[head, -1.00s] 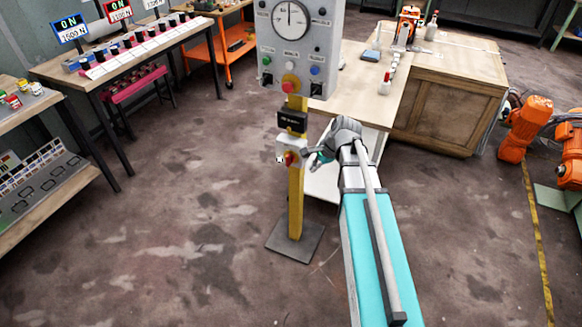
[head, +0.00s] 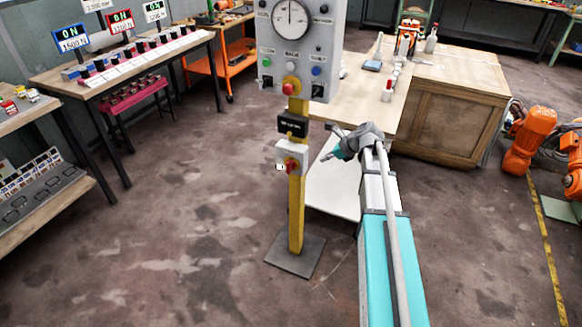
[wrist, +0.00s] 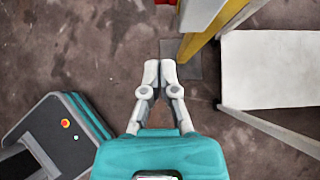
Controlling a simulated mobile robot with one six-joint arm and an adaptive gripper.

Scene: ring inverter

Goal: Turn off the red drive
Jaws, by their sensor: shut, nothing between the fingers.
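A red-framed display (head: 121,21) stands at the back of the left bench and reads ON above a small number. It stands between a blue-framed (head: 71,38) and a green-framed display (head: 154,11), both also reading ON. A row of dark knobs on a white strip (head: 143,52) runs in front of them; which belongs to the red drive I cannot tell. My gripper (head: 329,142) is shut and empty, to the right of the yellow post (head: 296,215), apart from its red-knobbed switch box (head: 291,157). In the wrist view the gripper's closed fingertips (wrist: 160,64) show beside the post.
A grey gauge panel (head: 296,45) tops the post, with a black label box (head: 292,124) lower down. A white low surface (head: 335,185) lies right of the post. A wooden cabinet (head: 440,115) and orange robot arm (head: 528,138) stand farther right.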

